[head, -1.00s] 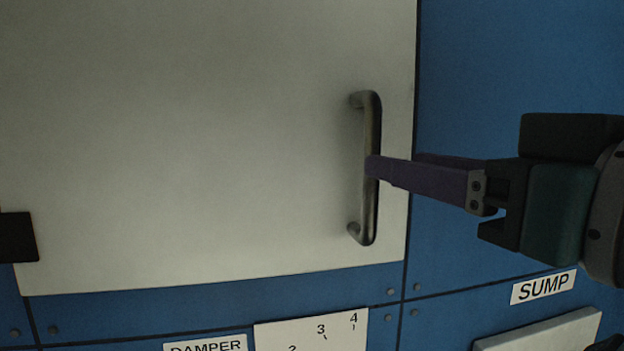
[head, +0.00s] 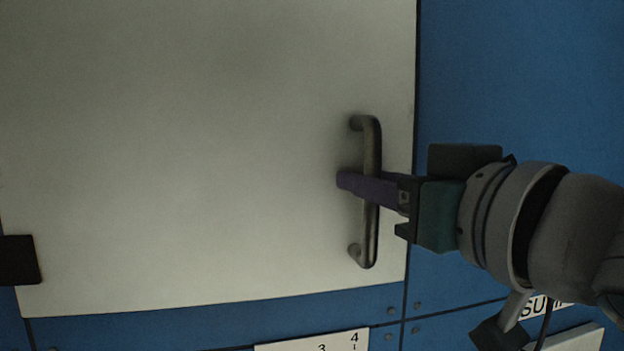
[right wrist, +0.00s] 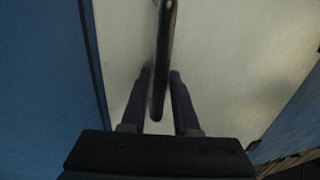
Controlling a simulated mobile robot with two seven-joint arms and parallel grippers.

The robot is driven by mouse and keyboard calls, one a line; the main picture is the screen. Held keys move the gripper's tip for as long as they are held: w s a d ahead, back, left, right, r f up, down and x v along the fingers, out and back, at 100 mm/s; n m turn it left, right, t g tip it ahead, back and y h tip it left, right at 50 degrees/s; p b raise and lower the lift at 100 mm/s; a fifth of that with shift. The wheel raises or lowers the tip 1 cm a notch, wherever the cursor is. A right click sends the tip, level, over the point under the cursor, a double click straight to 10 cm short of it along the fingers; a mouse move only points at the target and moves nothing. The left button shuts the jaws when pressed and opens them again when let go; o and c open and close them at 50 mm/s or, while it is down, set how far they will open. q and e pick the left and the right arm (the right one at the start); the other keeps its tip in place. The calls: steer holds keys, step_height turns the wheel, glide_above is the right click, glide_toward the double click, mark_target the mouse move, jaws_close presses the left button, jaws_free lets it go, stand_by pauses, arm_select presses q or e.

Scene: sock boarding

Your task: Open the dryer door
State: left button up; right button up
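The dryer door (head: 200,150) is a large pale panel, flush with the blue front, and it looks closed. Its grey bar handle (head: 369,235) runs upright near the door's right edge. My right gripper (head: 345,181) comes in from the right, with its dark purple fingers reaching across the bar at mid-height. In the right wrist view, the handle (right wrist: 163,50) passes between the two fingers (right wrist: 160,76), with a small gap on each side. The right gripper is open around the bar. My left gripper is not in view.
A blue panel (head: 530,80) lies to the right of the door seam. A dark block (head: 18,260) sits at the door's left edge. Below the door are a white numbered plate (head: 315,343) and a partly hidden label (head: 537,306).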

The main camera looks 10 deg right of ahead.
jaws_close()
stand_by(1.0)
